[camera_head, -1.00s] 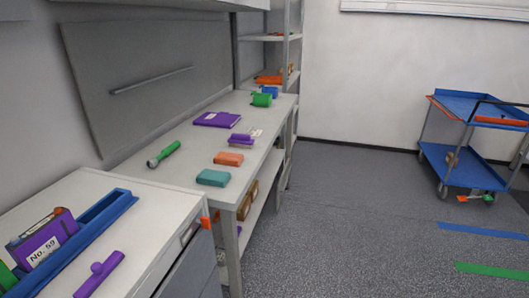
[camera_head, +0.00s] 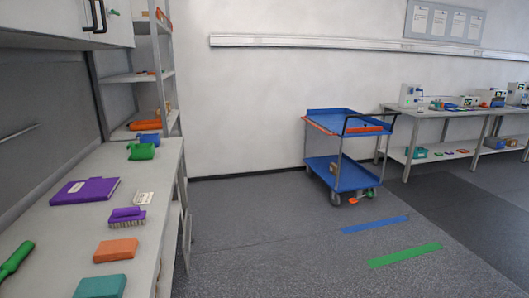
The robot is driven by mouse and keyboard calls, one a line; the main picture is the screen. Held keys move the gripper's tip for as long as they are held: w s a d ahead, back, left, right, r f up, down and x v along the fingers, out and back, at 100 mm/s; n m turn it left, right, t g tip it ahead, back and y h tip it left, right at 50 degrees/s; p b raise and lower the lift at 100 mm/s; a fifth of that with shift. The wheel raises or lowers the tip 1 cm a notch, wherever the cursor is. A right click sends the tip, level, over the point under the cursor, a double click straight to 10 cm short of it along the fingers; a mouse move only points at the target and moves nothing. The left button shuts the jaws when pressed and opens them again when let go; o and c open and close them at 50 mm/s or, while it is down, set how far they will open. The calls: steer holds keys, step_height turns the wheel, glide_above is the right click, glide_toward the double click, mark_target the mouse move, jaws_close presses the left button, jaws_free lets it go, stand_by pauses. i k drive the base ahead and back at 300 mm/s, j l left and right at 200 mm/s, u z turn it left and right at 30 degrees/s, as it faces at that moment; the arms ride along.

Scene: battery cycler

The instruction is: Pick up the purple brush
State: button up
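A purple brush (camera_head: 127,217) lies on the left bench, bristles down, with pale bristles showing along its lower edge. It is between a purple book (camera_head: 85,191) and an orange block (camera_head: 115,250). A small white tag (camera_head: 144,197) lies just behind it. My gripper is not in view.
The bench (camera_head: 60,240) also holds a teal block (camera_head: 100,287), a green handled tool (camera_head: 15,260) and a green cup-like item (camera_head: 141,151). A shelf rack (camera_head: 135,78) stands behind it. A blue cart (camera_head: 345,178) stands by the wall. The grey floor (camera_head: 250,240) between is open.

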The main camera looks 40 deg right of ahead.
mark_target(120, 217)
steer(key=z, duration=1.15)
steer(key=u, duration=1.3)
steer(key=i+l+u, duration=0.1)
steer(key=u, duration=0.25)
steer(key=l+u, duration=0.1)
steer(key=u, duration=0.25)
steer(key=i+l+u, duration=0.15)
steer(key=u, duration=0.2)
steer(key=i+l+u, duration=0.2)
steer(key=l+u, duration=0.2)
steer(key=l, duration=0.75)
steer(key=l+u, duration=0.4)
steer(key=l, duration=0.8)
